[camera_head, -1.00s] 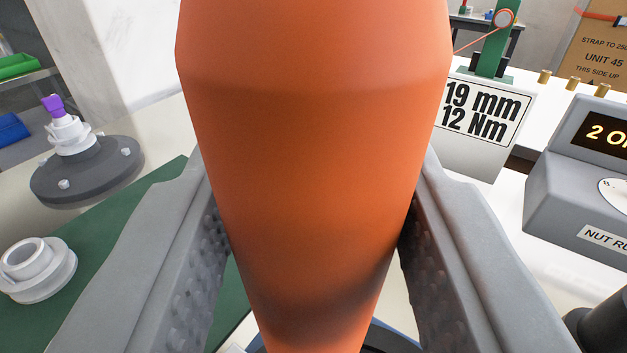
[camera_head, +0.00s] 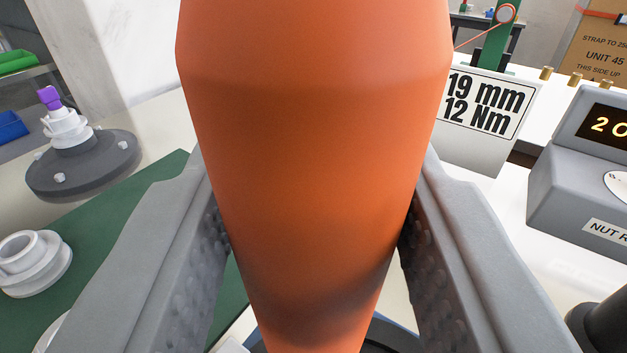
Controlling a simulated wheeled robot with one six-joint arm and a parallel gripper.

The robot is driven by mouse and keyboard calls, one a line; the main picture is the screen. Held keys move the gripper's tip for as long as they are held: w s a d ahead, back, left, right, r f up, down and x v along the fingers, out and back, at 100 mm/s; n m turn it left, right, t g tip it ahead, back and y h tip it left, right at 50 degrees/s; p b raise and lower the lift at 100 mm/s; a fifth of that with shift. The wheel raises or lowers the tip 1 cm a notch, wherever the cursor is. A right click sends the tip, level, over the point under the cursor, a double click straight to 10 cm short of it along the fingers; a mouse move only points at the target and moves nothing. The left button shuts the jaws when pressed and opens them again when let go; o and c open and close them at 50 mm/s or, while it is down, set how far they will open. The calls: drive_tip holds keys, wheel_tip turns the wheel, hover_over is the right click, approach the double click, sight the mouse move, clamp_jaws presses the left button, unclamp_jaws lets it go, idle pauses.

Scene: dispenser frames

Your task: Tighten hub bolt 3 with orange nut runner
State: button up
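The orange nut runner (camera_head: 315,150) fills the middle of the view, upright and very close. My gripper (camera_head: 312,240) has a grey finger on each side of it and is shut on its body. The runner's lower end is cut off by the bottom edge. A dark grey round hub (camera_head: 95,178) with bolts on its flange, a white stepped centre and a purple top piece stands at the left. Which bolt is number 3 cannot be told. A sign (camera_head: 485,105) reading "19 mm 12 Nm" stands at the right.
A white stepped ring (camera_head: 35,262) lies at the left by a green mat (camera_head: 150,225). A grey controller box (camera_head: 580,190) with a lit display stands at the right. A dark cylinder (camera_head: 603,325) is at the lower right. Several brass pegs stand behind the sign.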

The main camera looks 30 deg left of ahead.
drive_tip(key=shift+f, duration=0.8)
idle(1.9)
drive_tip(key=shift+r, duration=0.1)
drive_tip(key=shift+r, duration=3.2)
drive_tip(key=shift+d, duration=0.1)
